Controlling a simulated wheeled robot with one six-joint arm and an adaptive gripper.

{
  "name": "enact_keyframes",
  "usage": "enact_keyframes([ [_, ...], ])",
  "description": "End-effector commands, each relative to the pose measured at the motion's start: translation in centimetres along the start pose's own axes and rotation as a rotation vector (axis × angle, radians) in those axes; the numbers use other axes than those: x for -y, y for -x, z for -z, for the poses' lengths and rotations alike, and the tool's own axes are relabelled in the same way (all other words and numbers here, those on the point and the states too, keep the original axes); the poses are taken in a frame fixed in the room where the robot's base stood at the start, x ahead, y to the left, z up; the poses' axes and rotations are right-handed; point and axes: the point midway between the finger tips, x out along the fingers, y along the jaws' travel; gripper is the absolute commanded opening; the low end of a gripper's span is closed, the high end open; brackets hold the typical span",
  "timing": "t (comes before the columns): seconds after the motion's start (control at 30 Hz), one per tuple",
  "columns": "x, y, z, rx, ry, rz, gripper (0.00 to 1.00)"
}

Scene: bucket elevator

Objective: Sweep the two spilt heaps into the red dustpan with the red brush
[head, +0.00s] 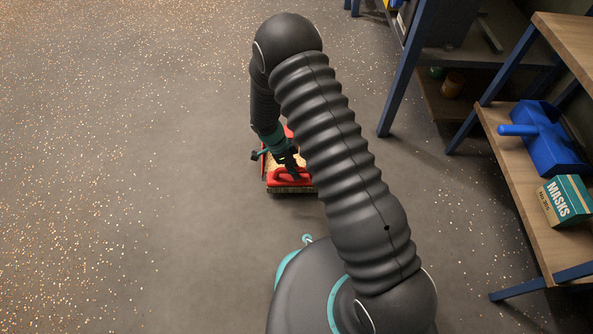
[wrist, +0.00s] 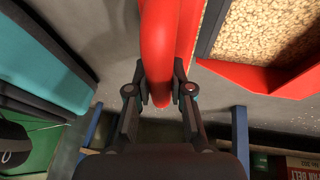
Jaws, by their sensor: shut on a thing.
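The red brush (head: 288,182) is on or just above the floor in front of my base, its dark bristles facing down. My gripper (head: 287,160) is shut on its curved red handle, which also shows between the fingers in the wrist view (wrist: 159,50). The red dustpan (head: 289,131) is right behind the brush, partly hidden by my arm. In the wrist view, the dustpan (wrist: 262,80) is at the right, beside the brush, with pale tan grain (wrist: 262,32) inside its walls. I see no separate heap on the floor; my arm hides part of it.
Pale specks lie scattered over the floor, thickest at the left. Blue-legged shelving stands at the right, with a blue dustpan (head: 545,138) and a masks box (head: 566,201) on it. The grey floor left of the brush is free of obstacles.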

Motion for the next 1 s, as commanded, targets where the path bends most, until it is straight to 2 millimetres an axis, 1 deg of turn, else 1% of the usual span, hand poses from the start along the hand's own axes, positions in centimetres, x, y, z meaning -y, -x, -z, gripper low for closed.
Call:
enact_keyframes([
  [0.3,-0.6,1.5,1.0,0.001,-0.007,-0.003,0.00],
  [0.5,-0.8,2.1,1.4,0.002,-0.009,-0.004,0.00],
  [1.0,-0.9,2.3,1.6,0.002,-0.011,-0.005,0.00],
])
